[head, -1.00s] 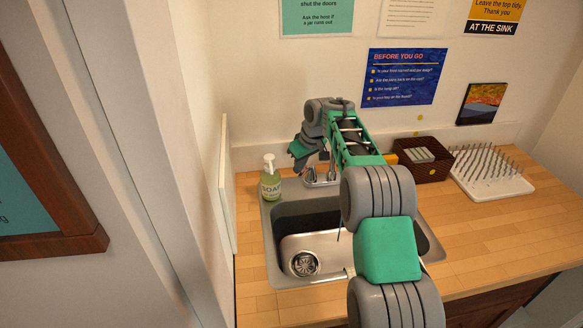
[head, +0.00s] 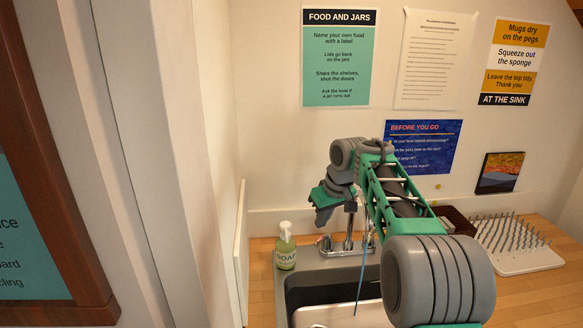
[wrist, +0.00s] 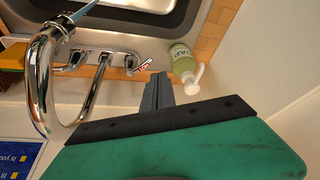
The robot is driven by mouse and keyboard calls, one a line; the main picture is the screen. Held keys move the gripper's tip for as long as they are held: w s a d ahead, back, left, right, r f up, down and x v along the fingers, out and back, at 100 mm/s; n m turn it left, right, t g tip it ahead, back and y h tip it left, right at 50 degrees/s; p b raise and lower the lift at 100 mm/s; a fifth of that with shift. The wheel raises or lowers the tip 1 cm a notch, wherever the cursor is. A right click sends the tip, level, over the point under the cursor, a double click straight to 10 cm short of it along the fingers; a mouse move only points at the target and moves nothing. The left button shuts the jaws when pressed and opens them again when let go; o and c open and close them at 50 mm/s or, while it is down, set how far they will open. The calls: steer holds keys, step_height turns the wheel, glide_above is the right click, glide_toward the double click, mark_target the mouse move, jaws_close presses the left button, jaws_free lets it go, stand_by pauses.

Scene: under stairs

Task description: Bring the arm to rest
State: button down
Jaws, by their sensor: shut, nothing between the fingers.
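My gripper (head: 322,207) is shut and empty. It hangs above the back of the sink, a little above and to the right of the green soap bottle (head: 286,247), in the head view. My arm reaches up from the lower right and bends down at the wrist. In the wrist view the closed fingers (wrist: 157,92) point toward the tap handles and the soap bottle (wrist: 182,62), with a visible gap to the bottle. The chrome tap (head: 348,240) is partly hidden by my arm in the head view; its curved spout (wrist: 38,85) is at left in the wrist view.
The sink (head: 300,280) is set in a wooden counter (head: 520,290). A white peg rack (head: 525,262) and a dark basket (head: 455,220) stand at right. A thin blue thing (head: 362,275) shows by the sink. A wall closes off the left side.

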steer(key=s+r+m, duration=0.1)
steer(key=s+r, duration=0.2)
steer(key=s, duration=0.5)
steer(key=s+d+f+m+h, duration=0.1)
steer(key=s+f, duration=0.3)
steer(key=s, duration=0.8)
steer(key=s+d+f+m+h, duration=0.1)
steer(key=s+d+f+m, duration=0.1)
steer(key=s, duration=1.1)
step_height(320, 180, down, 2)
steer(key=shift+d+f+m+t, duration=0.15)
steer(key=shift+m+t, duration=0.15)
steer(key=shift+m, duration=0.4)
